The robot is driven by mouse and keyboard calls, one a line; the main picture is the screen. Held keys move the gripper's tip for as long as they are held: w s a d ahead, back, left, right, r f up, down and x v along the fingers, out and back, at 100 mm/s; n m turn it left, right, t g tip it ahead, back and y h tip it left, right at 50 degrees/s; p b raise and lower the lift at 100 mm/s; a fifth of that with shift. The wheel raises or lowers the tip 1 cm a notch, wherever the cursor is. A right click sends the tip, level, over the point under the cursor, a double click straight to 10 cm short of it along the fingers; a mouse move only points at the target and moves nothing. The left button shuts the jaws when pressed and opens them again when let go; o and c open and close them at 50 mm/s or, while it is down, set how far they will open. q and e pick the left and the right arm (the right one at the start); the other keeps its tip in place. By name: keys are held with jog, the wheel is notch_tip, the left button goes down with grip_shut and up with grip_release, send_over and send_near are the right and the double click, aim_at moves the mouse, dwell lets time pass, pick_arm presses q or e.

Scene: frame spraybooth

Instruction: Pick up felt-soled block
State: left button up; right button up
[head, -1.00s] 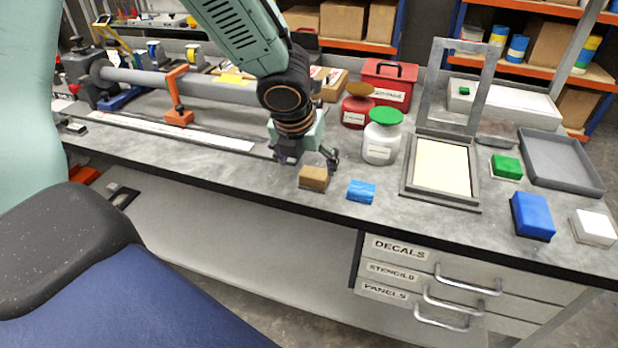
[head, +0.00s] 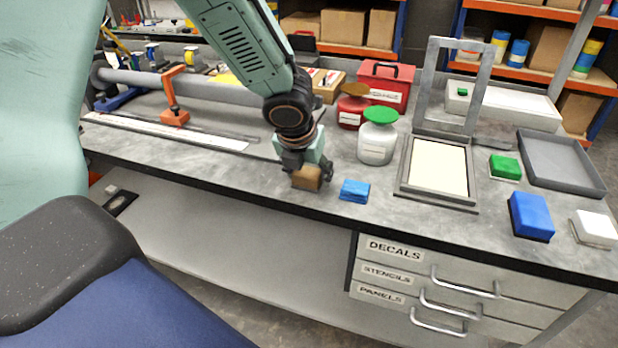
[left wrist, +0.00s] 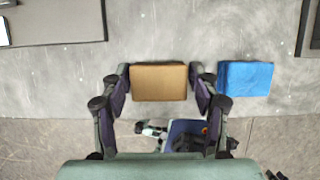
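The felt-soled block appears to be the brown block (head: 306,178), on the bench near its front edge. It also shows in the left wrist view (left wrist: 159,82), between the two fingers. My left gripper (head: 307,172) is down around the block, with one finger at each side. In the left wrist view my left gripper (left wrist: 160,80) has its fingertips against the block's left and right sides, with no clear gap. The block appears level and at bench height; its sole is hidden. My right gripper is not in view.
A blue block (head: 354,191) lies close to the right of the brown block. A white jar with a green lid (head: 377,136) stands behind. A hinged frame with a cream panel (head: 438,168) is farther right. The bench's front edge is close.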

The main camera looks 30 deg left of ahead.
aim_at(308, 171)
pick_arm(q)
jog(key=shift+a, duration=0.2)
jog(key=shift+c, duration=1.4)
jog(key=shift+s+d, duration=0.1)
jog(key=c, duration=0.3)
jog(key=shift+c, duration=0.7)
jog(key=shift+r+p, duration=0.3)
jog(key=shift+r, duration=0.1)
notch_tip(308, 171, up, 9)
jog(key=p, duration=0.6)
jog(key=shift+r, duration=0.1)
